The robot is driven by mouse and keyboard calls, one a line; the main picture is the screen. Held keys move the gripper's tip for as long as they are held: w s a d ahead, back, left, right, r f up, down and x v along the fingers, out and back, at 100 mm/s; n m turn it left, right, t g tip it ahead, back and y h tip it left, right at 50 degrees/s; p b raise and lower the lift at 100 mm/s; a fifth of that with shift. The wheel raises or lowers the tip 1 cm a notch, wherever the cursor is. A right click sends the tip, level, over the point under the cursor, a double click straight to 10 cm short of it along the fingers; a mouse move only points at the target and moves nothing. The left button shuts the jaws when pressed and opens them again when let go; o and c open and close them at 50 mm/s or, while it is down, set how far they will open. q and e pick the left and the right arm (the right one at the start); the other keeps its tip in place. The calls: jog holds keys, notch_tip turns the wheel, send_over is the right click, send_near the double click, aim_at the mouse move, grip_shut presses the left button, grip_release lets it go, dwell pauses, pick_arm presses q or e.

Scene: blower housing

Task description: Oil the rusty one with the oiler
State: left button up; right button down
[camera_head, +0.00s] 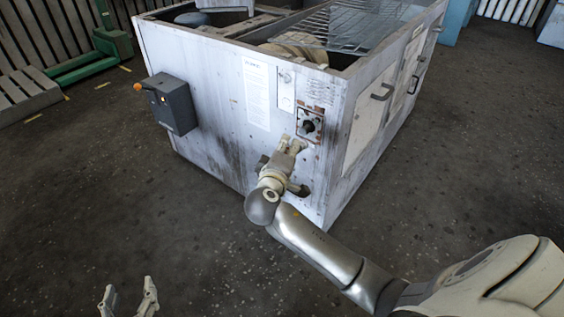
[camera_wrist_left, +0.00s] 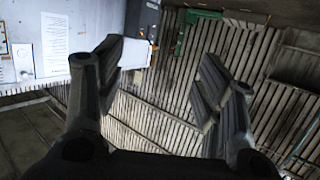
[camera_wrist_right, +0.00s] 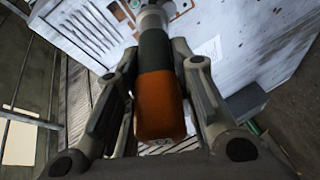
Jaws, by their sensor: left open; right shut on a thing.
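The oiler (camera_wrist_right: 158,105) has an orange body, a dark green band and a pale metal end. My right gripper (camera_wrist_right: 155,65) is shut around it in the right wrist view. The oiler's metal end points at the housing's front, by a rust-stained plate; contact cannot be told. In the head view my right gripper (camera_head: 287,150) is just below the rust-edged plate with a dark round fitting (camera_head: 310,123); the oiler is not clearly visible there. A cleaner pale plate with a fitting (camera_head: 286,77) sits above left. My left gripper (camera_head: 129,297) is open and empty, also in the left wrist view (camera_wrist_left: 165,85).
The grey-white blower housing (camera_head: 215,100) fills the centre, its top partly open. A dark grey box with an orange knob (camera_head: 172,104) juts from its left front. A door handle (camera_head: 382,92) protrudes on the right side. Floor (camera_head: 90,200) at left is clear.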

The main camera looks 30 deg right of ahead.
pick_arm(q)
notch_tip(320, 180, up, 16)
jog(key=s+t+h+b, duration=0.1)
jog(key=s+t+b, duration=0.1)
jog(key=t+b, duration=0.3)
jog(key=shift+s+f+h+b, duration=0.15)
jog(key=shift+s+h+b, duration=0.15)
jog(key=shift+b, duration=0.15)
pick_arm(e)
jog(key=w+d+f+t+h, duration=0.1)
jog(key=w+d+h, duration=0.1)
jog(key=w+d, duration=0.3)
jog(key=shift+w+d+f+n+t+h, duration=0.3)
jog(key=shift+w+d+n+h, duration=0.1)
jog(key=shift+d, duration=0.1)
jog(key=shift+s+d, duration=0.1)
pick_arm(q)
jog(key=shift+r+t, duration=0.2)
jog(key=shift+t, duration=0.1)
pick_arm(e)
jog(key=shift+d, duration=0.15)
pick_arm(q)
jog(key=shift+r, duration=0.1)
jog(key=shift+r, duration=0.25)
pick_arm(e)
jog(key=shift+d, duration=0.25)
